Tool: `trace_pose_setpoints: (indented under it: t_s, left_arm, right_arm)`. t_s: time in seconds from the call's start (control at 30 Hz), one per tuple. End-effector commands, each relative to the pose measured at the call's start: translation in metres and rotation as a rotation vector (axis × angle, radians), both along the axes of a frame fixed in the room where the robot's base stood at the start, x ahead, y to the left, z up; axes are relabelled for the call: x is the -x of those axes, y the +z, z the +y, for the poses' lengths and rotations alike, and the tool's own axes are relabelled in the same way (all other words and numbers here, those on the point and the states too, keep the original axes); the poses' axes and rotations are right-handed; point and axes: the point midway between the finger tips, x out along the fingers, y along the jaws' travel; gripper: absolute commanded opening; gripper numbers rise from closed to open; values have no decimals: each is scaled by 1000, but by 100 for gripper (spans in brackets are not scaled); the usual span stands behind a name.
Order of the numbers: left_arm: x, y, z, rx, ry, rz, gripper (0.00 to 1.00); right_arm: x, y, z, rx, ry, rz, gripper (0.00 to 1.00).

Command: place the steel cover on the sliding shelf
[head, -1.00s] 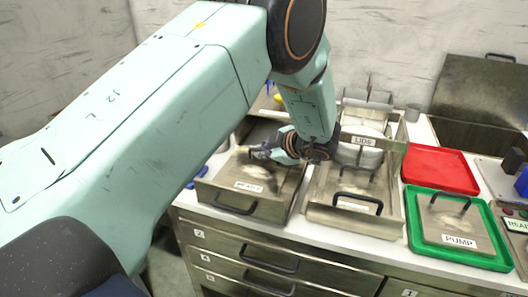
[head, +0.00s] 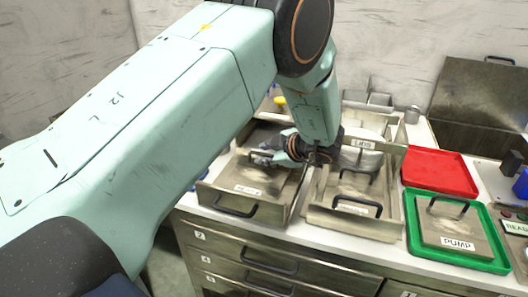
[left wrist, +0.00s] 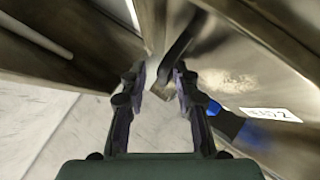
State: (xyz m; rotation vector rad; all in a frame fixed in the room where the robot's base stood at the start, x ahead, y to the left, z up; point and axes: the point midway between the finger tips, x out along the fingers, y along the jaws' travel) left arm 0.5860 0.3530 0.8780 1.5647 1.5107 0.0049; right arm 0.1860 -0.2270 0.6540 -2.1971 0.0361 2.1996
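A steel cover (head: 270,180) with a dark handle and a small white label lies in the left pulled-out steel shelf (head: 222,200), whose front has a black handle. My left gripper (head: 266,158) is low over the cover, at its handle. In the left wrist view, my left gripper (left wrist: 160,75) has its fingertips apart, with the dark handle (left wrist: 183,42) between or just beyond them. A gap shows on the left side of the handle. The steel cover (left wrist: 235,75) and its label lie to the right there. My right gripper is out of view.
A second steel shelf (head: 355,226) with a handled cover stands to the right, near the bin marked LIDS (head: 363,144). Further right are a red tray (head: 440,172) and a green tray (head: 415,235) holding the PUMP cover (head: 458,225). Drawers (head: 255,262) lie below.

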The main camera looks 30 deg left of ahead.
Motion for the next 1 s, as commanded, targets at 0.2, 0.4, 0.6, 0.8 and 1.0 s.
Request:
trace_pose_setpoints:
  t_s: [0.2, 0.4, 0.6, 0.8, 1.0]
  left_arm:
    - [5, 18, -18, -2, -2, 0, 30]
    - [10, 29, -33, -2, -3, 1, 30]
    - [15, 40, -48, -1, -2, 0, 30]
    - [19, 51, -63, -2, -2, 0, 30]
    - [23, 60, -77, -1, -2, 0, 30]
  right_arm:
    - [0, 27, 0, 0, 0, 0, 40]
    - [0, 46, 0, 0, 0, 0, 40]
    - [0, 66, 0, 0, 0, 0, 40]
    - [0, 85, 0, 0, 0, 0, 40]
    - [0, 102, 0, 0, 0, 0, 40]
